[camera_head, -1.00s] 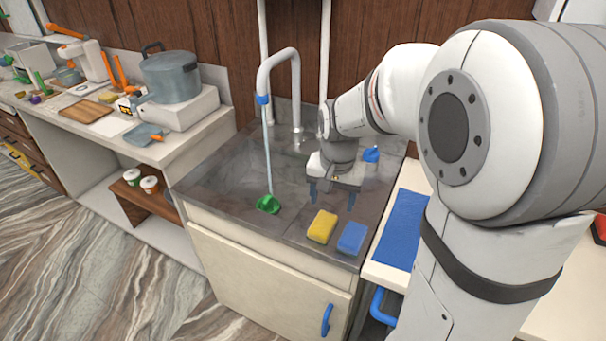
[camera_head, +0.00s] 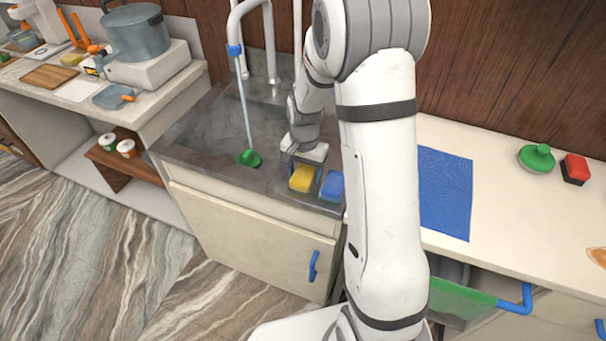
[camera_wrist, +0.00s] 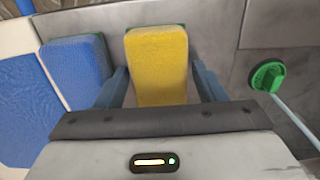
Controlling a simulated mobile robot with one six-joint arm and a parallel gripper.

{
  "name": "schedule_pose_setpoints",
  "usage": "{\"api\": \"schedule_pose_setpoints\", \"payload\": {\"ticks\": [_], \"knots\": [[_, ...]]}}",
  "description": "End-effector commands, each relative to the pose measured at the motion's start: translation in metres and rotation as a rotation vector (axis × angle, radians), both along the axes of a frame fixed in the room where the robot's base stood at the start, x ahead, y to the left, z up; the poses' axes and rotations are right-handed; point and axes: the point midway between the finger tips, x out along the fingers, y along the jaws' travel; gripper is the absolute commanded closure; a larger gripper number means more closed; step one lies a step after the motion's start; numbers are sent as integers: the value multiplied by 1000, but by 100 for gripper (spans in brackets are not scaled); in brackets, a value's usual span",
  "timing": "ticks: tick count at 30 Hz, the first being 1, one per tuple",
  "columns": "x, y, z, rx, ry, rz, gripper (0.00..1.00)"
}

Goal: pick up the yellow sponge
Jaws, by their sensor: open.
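The yellow sponge (camera_head: 301,178) lies on the grey sink counter near its front edge, just left of the blue sponge (camera_head: 331,185). In the wrist view the yellow sponge (camera_wrist: 158,65) sits between the two blue fingers of my gripper (camera_wrist: 158,88), with a gap on its right side and a smaller one on its left. My gripper (camera_head: 301,167) is open. The blue sponge (camera_wrist: 76,70) is just outside the left finger in the wrist view. The fingertips are mostly hidden in the head view.
A green piece (camera_head: 249,158) at the end of the hose is to the left on the counter. A blue mat (camera_head: 445,195) lies on the worktop at right. A green drawer (camera_head: 455,300) stands open below it. The sink counter's left part is clear.

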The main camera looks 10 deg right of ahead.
Motion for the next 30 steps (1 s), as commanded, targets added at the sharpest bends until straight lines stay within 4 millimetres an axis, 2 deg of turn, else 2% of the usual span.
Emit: {"api": "schedule_pose_setpoints", "payload": {"ticks": [9,21,30], "knots": [[0,0,-6,0,-1,0,37],[0,0,-6,0,-1,0,69],[1,0,0,0,-5,1,70]]}}
